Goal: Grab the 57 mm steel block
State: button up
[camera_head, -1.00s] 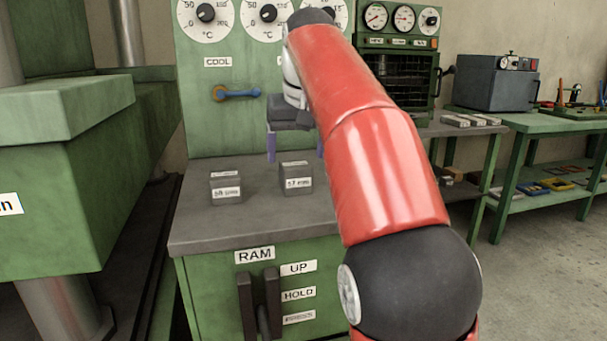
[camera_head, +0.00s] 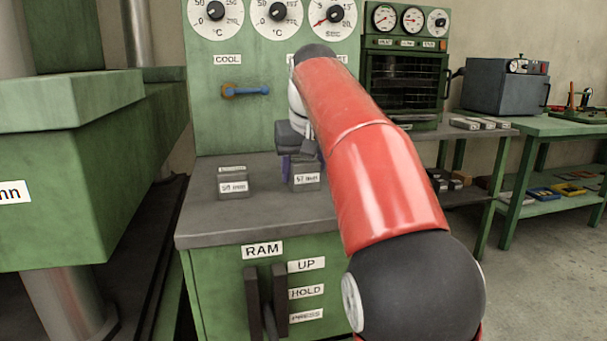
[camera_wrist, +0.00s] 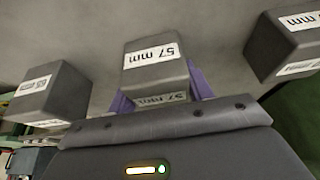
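The 57 mm block (camera_head: 306,178) is a grey block with a white label, standing on the grey top of the green press bench. In the wrist view the 57 mm block (camera_wrist: 155,72) is in the middle, between the purple fingers of my gripper (camera_wrist: 160,92). In the head view my gripper (camera_head: 300,160) is down at this block, one purple finger at its left side; the other is hidden by my arm. I cannot tell whether the fingers press on the block or stand just clear of it.
Another labelled block (camera_head: 233,184) stands to the left; the wrist view shows one block on the right (camera_wrist: 288,45) and one on the left (camera_wrist: 48,93). A blue-handled lever (camera_head: 246,91) sticks out of the panel behind. The bench's front edge is clear.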

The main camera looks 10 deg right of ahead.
grip_shut()
jog(key=shift+r, duration=0.2)
